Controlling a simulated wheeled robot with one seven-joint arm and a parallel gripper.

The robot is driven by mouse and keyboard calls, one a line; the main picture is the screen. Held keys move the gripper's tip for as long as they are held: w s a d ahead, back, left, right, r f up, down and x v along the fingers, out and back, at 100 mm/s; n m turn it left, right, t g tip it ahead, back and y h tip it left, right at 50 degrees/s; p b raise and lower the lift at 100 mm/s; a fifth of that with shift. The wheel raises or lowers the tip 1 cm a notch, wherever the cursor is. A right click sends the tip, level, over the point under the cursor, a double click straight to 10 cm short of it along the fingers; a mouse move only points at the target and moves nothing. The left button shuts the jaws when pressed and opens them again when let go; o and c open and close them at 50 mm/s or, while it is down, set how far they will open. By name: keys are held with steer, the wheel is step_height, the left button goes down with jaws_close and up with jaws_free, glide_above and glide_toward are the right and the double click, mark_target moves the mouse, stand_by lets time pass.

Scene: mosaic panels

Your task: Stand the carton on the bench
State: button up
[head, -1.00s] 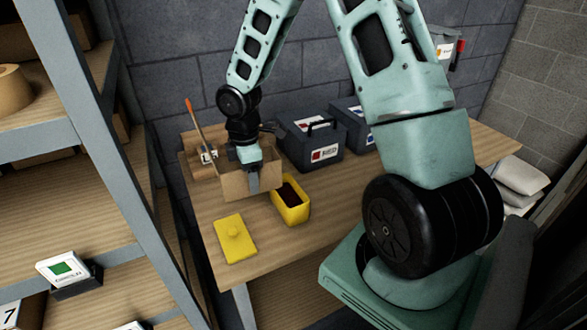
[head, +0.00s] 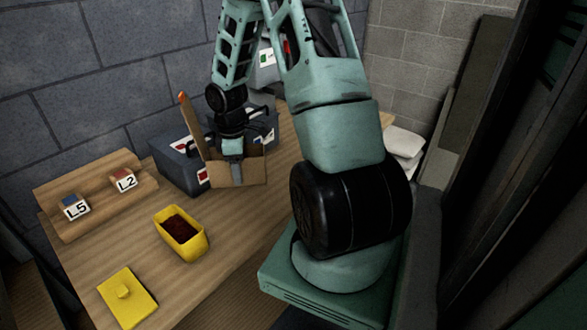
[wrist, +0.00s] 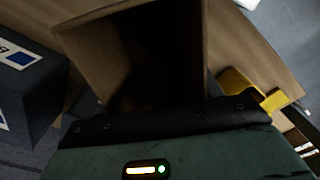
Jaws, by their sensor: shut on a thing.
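The carton (head: 256,172) is an open brown cardboard box. A tall tan flap with an orange tip (head: 190,120) sticks up at its left side. My gripper (head: 236,172) is shut on the carton's near wall, pointing down. In the wrist view the carton (wrist: 80,62) shows its open top and dark inside; the fingertips are hidden there. The wooden bench (head: 235,225) is under and in front of the carton. I cannot tell whether the carton's bottom touches it.
A yellow tub (head: 192,246) with dark contents and a yellow lid (head: 140,308) stand left on the bench. A wooden rack (head: 95,190) holds L5 and L2 blocks. Dark bins (head: 175,165) stand behind the carton. Bare bench lies between tub and carton.

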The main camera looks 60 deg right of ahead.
steer(key=f, duration=0.3)
steer(key=d+f, duration=0.1)
steer(key=f, duration=0.1)
steer(key=shift+s+f+p, duration=0.25)
steer(key=shift+s+p, duration=0.05)
steer(key=shift+s, duration=0.05)
steer(key=shift+f+p, duration=0.3)
steer(key=shift+f, duration=2)
steer(key=shift+f, duration=0.1)
steer(key=o, duration=1.4)
steer(key=shift+o, duration=0.2)
step_height(320, 180, up, 12)
steer(key=shift+r+b, duration=0.15)
steer(key=shift+b, duration=0.6)
steer(key=shift+a, duration=0.1)
